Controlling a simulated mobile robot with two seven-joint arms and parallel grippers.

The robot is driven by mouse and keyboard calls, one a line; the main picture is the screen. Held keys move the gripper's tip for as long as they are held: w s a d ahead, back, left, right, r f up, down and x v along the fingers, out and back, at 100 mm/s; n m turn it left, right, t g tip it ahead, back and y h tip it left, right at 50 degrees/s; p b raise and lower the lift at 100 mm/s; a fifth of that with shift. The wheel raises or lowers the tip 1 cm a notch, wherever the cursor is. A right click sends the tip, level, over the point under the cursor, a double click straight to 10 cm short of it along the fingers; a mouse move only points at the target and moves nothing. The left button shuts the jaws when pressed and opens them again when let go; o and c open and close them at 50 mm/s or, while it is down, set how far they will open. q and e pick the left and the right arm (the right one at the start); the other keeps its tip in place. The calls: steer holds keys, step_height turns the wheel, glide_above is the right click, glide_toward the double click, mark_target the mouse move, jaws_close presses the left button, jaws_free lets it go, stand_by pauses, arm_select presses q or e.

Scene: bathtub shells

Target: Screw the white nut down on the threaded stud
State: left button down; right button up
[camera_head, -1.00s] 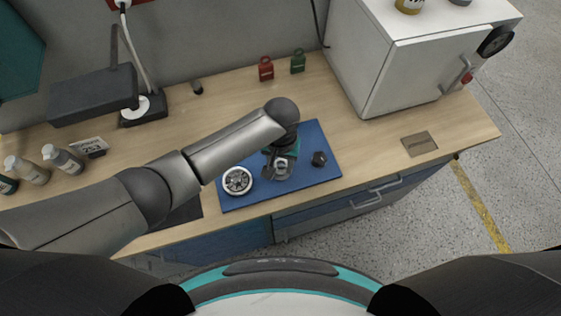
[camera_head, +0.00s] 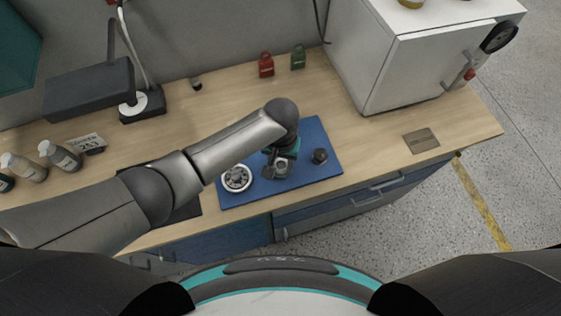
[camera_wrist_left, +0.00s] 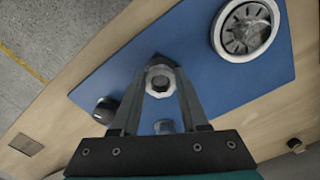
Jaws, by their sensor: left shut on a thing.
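The white nut (camera_wrist_left: 160,78) sits between my left fingertips in the left wrist view, above the blue mat (camera_wrist_left: 125,70). My left gripper (camera_wrist_left: 161,72) is shut on it. In the head view my left gripper (camera_head: 279,168) points down over the mat (camera_head: 315,180), with the nut small and pale between its fingers. The threaded stud cannot be made out clearly; the nut and fingers cover that spot, so I cannot tell how far down the nut sits. A small grey piece (camera_wrist_left: 163,126) shows between the fingers, nearer the palm. My right gripper is out of view.
A white-rimmed round part (camera_head: 237,178) lies on the mat left of the gripper, a dark knob (camera_head: 320,156) to its right. Red (camera_head: 266,65) and green (camera_head: 298,58) containers stand behind. A white cabinet (camera_head: 385,75) stands at the right.

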mark_target(281, 168)
arm_select(q)
steer(key=shift+f+b, duration=0.35)
steer(key=shift+f, duration=0.25)
steer(key=shift+c, duration=1.7)
jaws_free()
steer(key=shift+r, duration=0.15)
step_height(281, 168, up, 15)
steer(key=p, duration=0.2)
